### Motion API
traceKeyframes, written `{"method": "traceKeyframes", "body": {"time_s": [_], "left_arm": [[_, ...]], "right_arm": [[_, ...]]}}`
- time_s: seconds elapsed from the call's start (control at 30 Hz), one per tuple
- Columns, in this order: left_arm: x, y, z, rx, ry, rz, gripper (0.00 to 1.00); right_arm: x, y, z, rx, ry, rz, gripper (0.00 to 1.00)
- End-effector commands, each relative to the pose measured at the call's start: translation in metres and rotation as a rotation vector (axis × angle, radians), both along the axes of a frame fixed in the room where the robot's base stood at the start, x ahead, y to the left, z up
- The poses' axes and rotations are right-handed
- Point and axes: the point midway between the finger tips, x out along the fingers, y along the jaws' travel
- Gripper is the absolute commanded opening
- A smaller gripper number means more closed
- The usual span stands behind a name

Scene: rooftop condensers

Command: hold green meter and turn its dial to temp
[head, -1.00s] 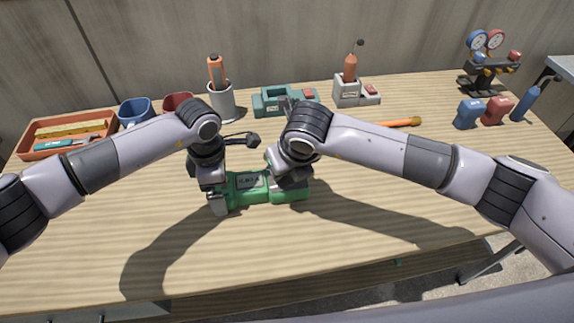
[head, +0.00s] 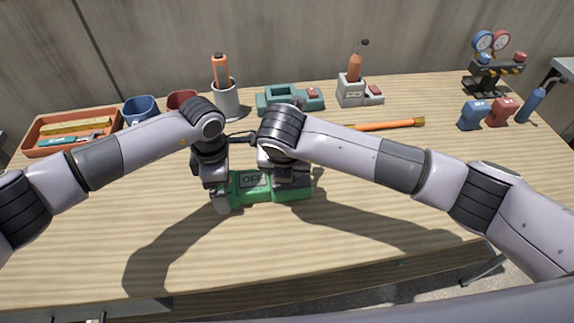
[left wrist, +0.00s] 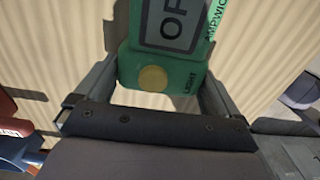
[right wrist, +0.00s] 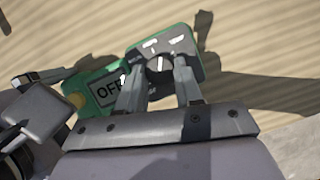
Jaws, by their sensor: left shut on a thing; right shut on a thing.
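The green meter (head: 240,197) lies on the table at the front middle. Its display (right wrist: 108,90) reads OFF. My left gripper (head: 220,192) is shut on the end beside the display, with a finger along each side and the round yellow LIGHT button (left wrist: 153,78) between them. My right gripper (right wrist: 157,66) comes down from above on the meter's dark face and is shut on the dial (right wrist: 158,64). White markings surround the dial, too small to read. In the head view my right gripper (head: 290,187) hides the dial.
Behind stand a teal device (head: 290,103), a grey holder (head: 352,92) and a cup with an orange tool (head: 227,102). An orange-handled tool (head: 390,125) lies to the right. A tray (head: 40,150) is at far left, gauges (head: 490,70) at far right. The table front is clear.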

Motion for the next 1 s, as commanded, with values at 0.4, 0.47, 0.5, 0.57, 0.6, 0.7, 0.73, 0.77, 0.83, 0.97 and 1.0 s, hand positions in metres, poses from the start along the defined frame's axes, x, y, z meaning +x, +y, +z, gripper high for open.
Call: {"method": "traceKeyframes", "body": {"time_s": [0.4, 0.47, 0.5, 0.57, 0.6, 0.7, 0.73, 0.77, 0.83, 0.97, 1.0], "left_arm": [[0.001, 0.000, 0.001, -0.001, -0.002, 0.002, 0.46], [0.001, 0.000, 0.001, -0.001, -0.002, 0.002, 0.46], [0.001, 0.000, 0.001, -0.001, -0.002, 0.002, 0.46], [0.001, 0.000, 0.001, -0.001, -0.002, 0.002, 0.46], [0.001, 0.000, 0.001, -0.001, -0.002, 0.002, 0.46], [0.001, 0.000, 0.001, -0.001, -0.002, 0.002, 0.46], [0.001, 0.000, 0.001, -0.001, -0.002, 0.002, 0.46], [0.001, 0.000, 0.001, -0.001, -0.002, 0.002, 0.46], [0.001, 0.000, 0.001, -0.001, -0.002, 0.002, 0.46], [0.001, 0.000, 0.001, -0.001, -0.002, 0.002, 0.46], [0.001, 0.000, 0.001, -0.001, -0.002, 0.002, 0.46]], "right_arm": [[0.000, 0.001, 0.001, 0.000, 0.000, -0.001, 0.48], [0.000, 0.001, 0.001, 0.000, 0.000, -0.001, 0.61], [0.000, 0.001, 0.001, 0.000, 0.000, -0.001, 0.61], [0.000, 0.001, 0.000, 0.000, 0.000, -0.001, 0.61], [0.000, 0.000, 0.000, 0.000, 0.000, -0.001, 0.61], [0.000, 0.000, 0.000, 0.000, 0.000, -0.001, 0.61], [0.000, 0.000, 0.001, 0.000, 0.000, -0.001, 0.61], [0.000, 0.000, 0.002, 0.000, 0.000, -0.001, 0.61], [-0.002, 0.001, 0.006, 0.001, -0.001, -0.001, 0.61], [-0.009, 0.002, 0.023, 0.002, -0.003, 0.001, 0.61], [-0.011, 0.003, 0.031, 0.003, -0.004, 0.002, 0.61]]}}
